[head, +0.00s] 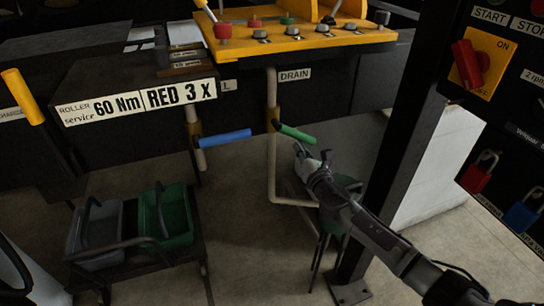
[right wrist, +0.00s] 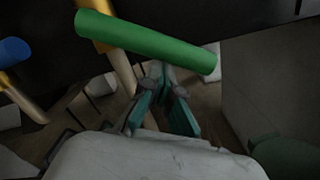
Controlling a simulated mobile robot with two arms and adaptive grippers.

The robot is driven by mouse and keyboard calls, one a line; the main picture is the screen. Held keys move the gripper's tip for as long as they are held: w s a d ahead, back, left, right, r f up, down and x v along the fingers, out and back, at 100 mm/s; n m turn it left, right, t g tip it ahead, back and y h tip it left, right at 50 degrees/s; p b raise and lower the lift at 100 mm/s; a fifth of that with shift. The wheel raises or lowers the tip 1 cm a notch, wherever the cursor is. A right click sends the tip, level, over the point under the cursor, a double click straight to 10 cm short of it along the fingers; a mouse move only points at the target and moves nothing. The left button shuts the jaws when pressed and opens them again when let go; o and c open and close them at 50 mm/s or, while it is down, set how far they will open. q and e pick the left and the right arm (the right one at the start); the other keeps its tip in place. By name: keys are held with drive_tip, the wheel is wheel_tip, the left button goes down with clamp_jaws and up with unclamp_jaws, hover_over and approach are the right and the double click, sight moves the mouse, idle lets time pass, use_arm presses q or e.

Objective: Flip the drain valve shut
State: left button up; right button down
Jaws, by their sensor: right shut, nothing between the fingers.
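The drain valve has a green lever handle (head: 297,133) on a brass-coloured body (head: 273,119), set in a pale pipe under the DRAIN label (head: 294,75). The handle points to the right and slants slightly down, across the pipe. In the right wrist view the green handle (right wrist: 150,45) crosses above the fingers. My right gripper (head: 301,152) is just below the handle's free end, shut and empty. Its fingers also show in the right wrist view (right wrist: 163,75); I cannot tell whether they touch the handle. My left gripper is not in view.
A blue-handled valve (head: 225,138) sits to the left on a neighbouring pipe. A yellow panel (head: 300,40) with knobs is above. A black post (head: 395,140) stands right of the valve. A cart with grey and green bins (head: 172,215) is at lower left. A stool stands behind my gripper.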

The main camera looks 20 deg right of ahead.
sight(305, 135)
drive_tip(key=d+r+n+p, duration=0.2)
drive_tip(key=r+n, duration=0.1)
drive_tip(key=shift+d+n, duration=0.1)
drive_tip(key=shift+n, duration=0.2)
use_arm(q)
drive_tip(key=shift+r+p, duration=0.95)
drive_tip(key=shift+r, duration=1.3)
use_arm(e)
drive_tip(key=shift+d+r+n+y, duration=0.15)
drive_tip(key=shift+d+r+n, duration=0.1)
drive_tip(key=shift+r+n, duration=0.3)
drive_tip(key=shift+d+r+n+y, duration=0.15)
drive_tip(key=shift+d+r+n, duration=0.05)
drive_tip(key=shift+r+n, duration=0.3)
drive_tip(key=shift+w+r, duration=0.1)
